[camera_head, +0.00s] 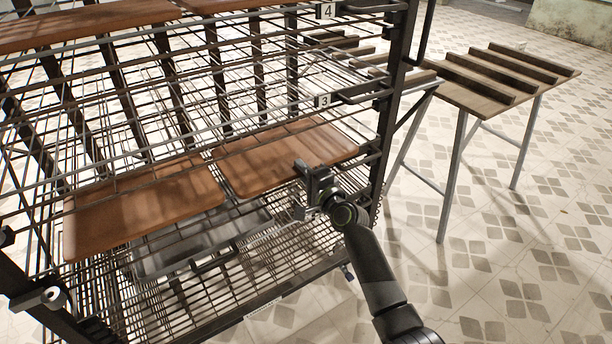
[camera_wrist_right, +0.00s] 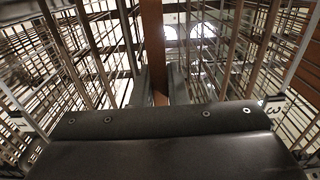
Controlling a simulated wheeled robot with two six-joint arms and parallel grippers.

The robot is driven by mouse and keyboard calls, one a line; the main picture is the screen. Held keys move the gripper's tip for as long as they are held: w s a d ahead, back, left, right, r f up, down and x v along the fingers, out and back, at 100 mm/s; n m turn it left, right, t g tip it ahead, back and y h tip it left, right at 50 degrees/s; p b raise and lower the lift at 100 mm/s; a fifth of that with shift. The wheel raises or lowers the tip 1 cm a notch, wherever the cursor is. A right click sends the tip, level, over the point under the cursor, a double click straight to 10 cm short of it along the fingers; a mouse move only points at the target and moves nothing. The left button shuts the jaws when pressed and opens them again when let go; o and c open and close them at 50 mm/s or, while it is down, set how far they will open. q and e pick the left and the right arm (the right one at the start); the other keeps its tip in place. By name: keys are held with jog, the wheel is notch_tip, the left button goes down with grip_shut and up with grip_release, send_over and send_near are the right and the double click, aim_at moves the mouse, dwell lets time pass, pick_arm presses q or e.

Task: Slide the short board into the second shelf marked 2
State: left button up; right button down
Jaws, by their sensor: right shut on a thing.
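The short brown board (camera_head: 285,152) lies flat at the right side of the rack level below the label 3 (camera_head: 323,101). My right gripper (camera_head: 308,178) is shut on its front edge. In the right wrist view, the board (camera_wrist_right: 153,45) shows as a narrow brown strip seen edge-on, between the two fingers of the gripper (camera_wrist_right: 160,88). Most of the board is inside the rack (camera_head: 385,110), behind its front rail. I cannot see a label 2. My left gripper is in no view.
Another brown board (camera_head: 145,210) lies to the left on about the same level. A metal tray (camera_head: 165,262) sits below. More boards (camera_head: 85,22) lie on the upper shelf by label 4. A slatted table (camera_head: 460,92) stands right of the rack; tiled floor is clear between.

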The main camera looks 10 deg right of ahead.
jog(key=shift+f+b, duration=0.55)
jog(key=shift+b, duration=0.05)
dwell(0.7)
jog(key=c, duration=1.5)
grip_release()
jog(key=shift+f, duration=0.25)
jog(key=p+v, duration=0.1)
jog(key=v, duration=0.5)
jog(key=o, duration=0.6)
jog(key=shift+c, duration=0.2)
